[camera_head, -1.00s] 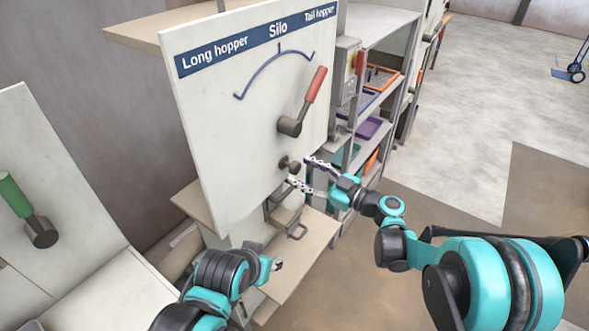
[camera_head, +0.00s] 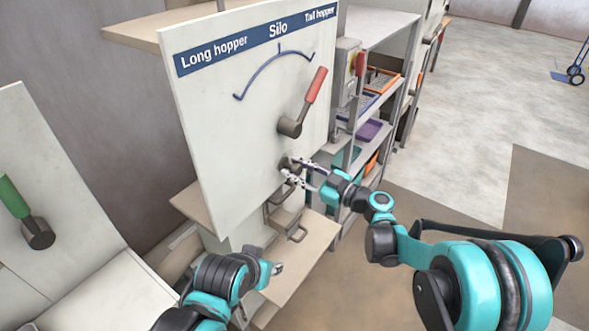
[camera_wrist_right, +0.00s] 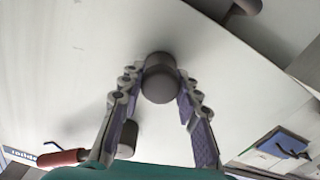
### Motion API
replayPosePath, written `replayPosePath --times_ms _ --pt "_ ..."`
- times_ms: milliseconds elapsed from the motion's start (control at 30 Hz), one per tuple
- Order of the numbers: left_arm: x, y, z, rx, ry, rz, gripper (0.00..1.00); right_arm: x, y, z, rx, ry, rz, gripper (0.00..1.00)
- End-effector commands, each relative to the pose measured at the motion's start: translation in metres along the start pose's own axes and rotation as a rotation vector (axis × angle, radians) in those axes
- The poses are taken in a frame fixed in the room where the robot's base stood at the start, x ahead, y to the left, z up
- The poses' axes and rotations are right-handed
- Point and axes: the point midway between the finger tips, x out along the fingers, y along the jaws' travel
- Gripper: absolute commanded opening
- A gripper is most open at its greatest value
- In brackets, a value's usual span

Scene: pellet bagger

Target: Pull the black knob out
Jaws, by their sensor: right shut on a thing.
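The black knob (camera_wrist_right: 160,80) sticks out from the white upright panel (camera_head: 225,150), below the red-handled lever (camera_head: 313,90). In the head view the knob is mostly hidden by my right gripper (camera_head: 288,170), whose fingers are at it. In the right wrist view the knob sits between the fingertips of the right gripper (camera_wrist_right: 160,92), one finger on each side, and the fingers are shut on it. My left gripper (camera_head: 277,268) is low in front of the panel, away from the knob; its fingers are too small to read.
A metal handle or bracket (camera_head: 297,234) and a beige shelf (camera_head: 308,262) are below the panel. A rack with coloured trays (camera_head: 370,130) stands behind to the right. A green-handled lever (camera_head: 15,195) is on another panel at left. Open floor lies right.

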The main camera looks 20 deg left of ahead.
Motion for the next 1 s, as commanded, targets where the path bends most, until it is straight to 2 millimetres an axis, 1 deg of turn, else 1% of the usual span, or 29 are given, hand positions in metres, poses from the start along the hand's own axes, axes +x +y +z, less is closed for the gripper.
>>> replayPosePath --times_ms 33,133,367,400,467,500,733,833,933,1000 --pt "0.000 0.000 0.000 0.000 0.000 0.000 0.40 -0.007 0.001 0.000 0.000 -0.001 0.002 0.00" --pt "0.001 0.000 0.001 0.000 0.000 0.000 0.40 -0.020 0.000 0.001 0.000 -0.001 0.002 0.00" --pt "0.001 0.000 0.001 0.000 0.000 0.000 0.40 -0.021 -0.001 0.001 0.000 -0.002 0.000 0.00" --pt "0.001 0.000 0.001 0.000 0.000 0.000 0.40 -0.021 -0.001 0.001 0.000 -0.002 0.000 0.34" --pt "0.001 0.000 0.001 0.000 0.000 0.000 0.40 -0.021 -0.001 0.001 0.000 -0.002 0.000 0.50" --pt "0.001 0.000 0.001 0.000 0.000 0.000 0.40 -0.021 0.000 0.001 0.000 -0.002 0.000 0.54" --pt "0.001 0.000 0.001 0.000 0.000 0.000 0.40 -0.021 0.000 0.001 0.000 -0.001 0.000 0.54" --pt "0.001 0.000 0.001 0.000 0.000 0.000 0.40 -0.024 0.000 0.001 0.000 -0.001 0.001 0.54" --pt "0.001 0.000 0.001 0.000 0.000 0.000 0.40 -0.035 0.001 0.001 0.000 -0.002 0.004 0.54" --pt "0.001 0.000 0.001 0.000 0.000 0.000 0.40 -0.048 0.001 0.001 0.000 -0.002 0.004 0.54"
